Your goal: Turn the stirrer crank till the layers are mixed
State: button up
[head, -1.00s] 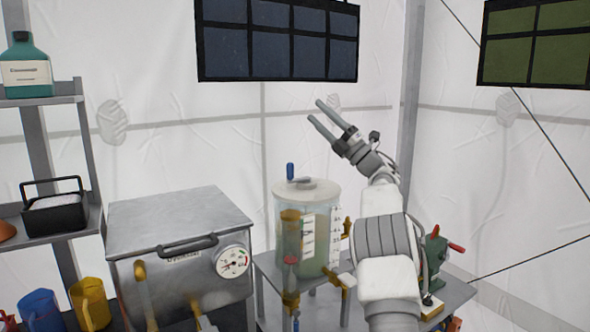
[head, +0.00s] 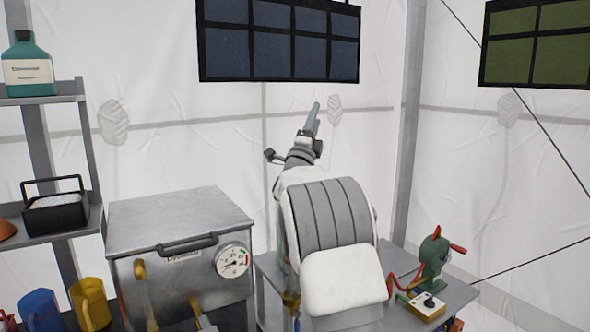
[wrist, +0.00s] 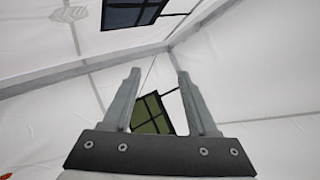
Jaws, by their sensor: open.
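The clear tank with the stirrer crank is almost wholly hidden behind my arm in the head view. Its lid, the blue-handled crank and the layers inside cannot be seen now. My gripper (head: 312,115) is raised above the place where the tank stands, pointing up at the tent wall. In the wrist view my gripper (wrist: 158,75) is open, with its two fingers apart and nothing between them.
A steel box with a dial (head: 180,245) stands left of my arm. A green hand-cranked device (head: 434,255) and a small yellow box (head: 426,306) are on the right of the table (head: 455,296). A shelf (head: 60,240) holds a black caddy (head: 55,213). Blue (head: 40,310) and yellow (head: 91,304) mugs stand at lower left.

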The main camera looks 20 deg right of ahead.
jog(key=s+a+f+m+g+y, duration=0.1)
jog(key=a+f+m+g+y, duration=0.2)
jog(key=a+f+m, duration=0.35)
jog(key=s+a+f+m+g+y, duration=0.15)
jog(key=a+f+m, duration=0.25)
jog(key=f+m, duration=0.5)
jog(key=shift+m+g+y, duration=0.25)
jog(key=shift+m+g, duration=0.2)
jog(key=p+x, duration=0.1)
jog(key=x, duration=0.3)
jog(key=p+x, duration=0.1)
jog(key=x, duration=0.3)
jog(key=r+p+x, duration=0.1)
jog(key=x, duration=0.3)
jog(key=shift+w+p, duration=0.25)
jog(key=shift+p, duration=0.05)
jog(key=shift+c, duration=0.3)
grip_shut()
